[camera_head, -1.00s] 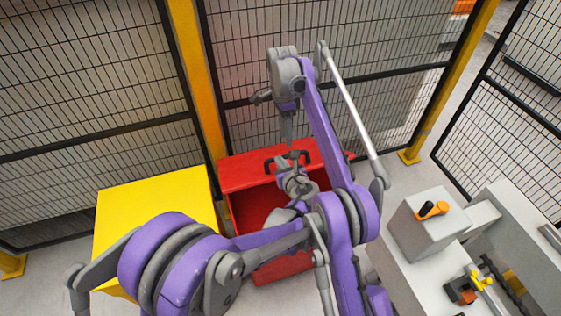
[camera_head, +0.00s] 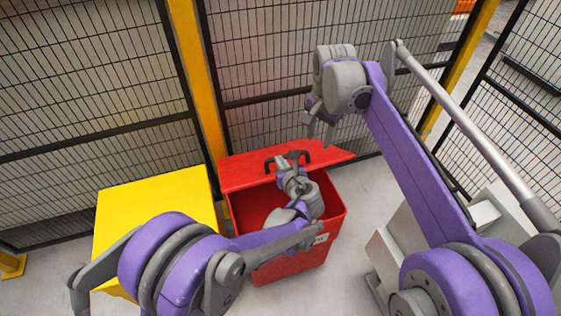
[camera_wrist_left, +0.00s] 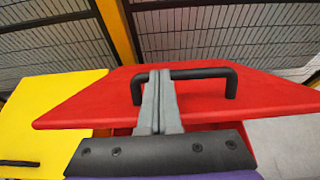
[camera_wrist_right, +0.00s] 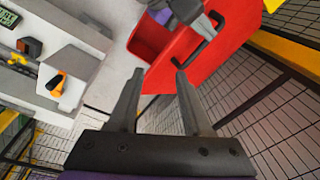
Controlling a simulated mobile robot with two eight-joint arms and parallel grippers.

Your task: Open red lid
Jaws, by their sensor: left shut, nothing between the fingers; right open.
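The red lid (camera_head: 239,172) stands open at the back of the red bin (camera_head: 285,268), whose dark inside shows in front of it. A black handle (camera_head: 303,156) sits on the lid. My left gripper (camera_head: 282,161) is over the bin opening at the lid, shut and empty; in the left wrist view its fingers (camera_wrist_left: 159,73) overlap the left part of the handle (camera_wrist_left: 205,73). Whether they touch it I cannot tell. My right gripper (camera_head: 321,138) is open and empty, above and behind the lid. The right wrist view shows the lid (camera_wrist_right: 212,62) beyond its fingers (camera_wrist_right: 158,76).
A yellow box (camera_head: 150,207) stands left of the bin. Mesh fencing (camera_head: 290,60) with yellow posts closes off the back and right. A grey-white bench with an orange-black knob (camera_wrist_right: 55,85) stands to the right of the bin.

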